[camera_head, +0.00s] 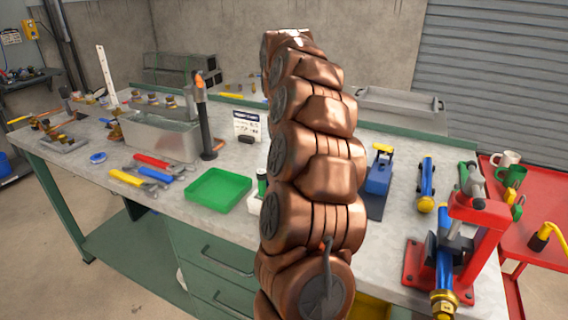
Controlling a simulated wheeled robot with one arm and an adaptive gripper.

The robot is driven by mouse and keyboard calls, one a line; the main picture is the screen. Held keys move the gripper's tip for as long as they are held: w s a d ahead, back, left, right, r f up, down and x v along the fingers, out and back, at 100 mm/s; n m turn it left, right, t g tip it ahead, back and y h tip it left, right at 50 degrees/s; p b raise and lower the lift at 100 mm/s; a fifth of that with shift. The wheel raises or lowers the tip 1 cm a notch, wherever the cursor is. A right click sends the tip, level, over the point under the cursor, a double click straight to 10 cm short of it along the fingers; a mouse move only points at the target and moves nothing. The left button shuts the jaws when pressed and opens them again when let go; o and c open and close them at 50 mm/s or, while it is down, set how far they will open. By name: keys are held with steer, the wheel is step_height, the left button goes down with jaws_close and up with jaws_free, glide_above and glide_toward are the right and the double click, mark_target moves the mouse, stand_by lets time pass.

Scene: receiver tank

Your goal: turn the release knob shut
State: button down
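I cannot make out a release knob for certain in the head view. A red press-like stand (483,215) with a blue cylinder and brass end (444,300) is at the right front of the bench. A blue device with a yellow top (380,172) stands left of it, just right of my arm. A dark upright post with an orange top (207,125) stands beside a grey metal tank (160,136) left of my arm. My copper arm rises through the middle and hides part of the bench. My gripper does not show.
A green tray (218,190) and several coloured-handled tools (152,160) lie on the grey bench. A blue cylinder with a yellow end (426,185) is on the right. A red cart with mugs (508,158) adjoins the bench's right end. Floor is open at the lower left.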

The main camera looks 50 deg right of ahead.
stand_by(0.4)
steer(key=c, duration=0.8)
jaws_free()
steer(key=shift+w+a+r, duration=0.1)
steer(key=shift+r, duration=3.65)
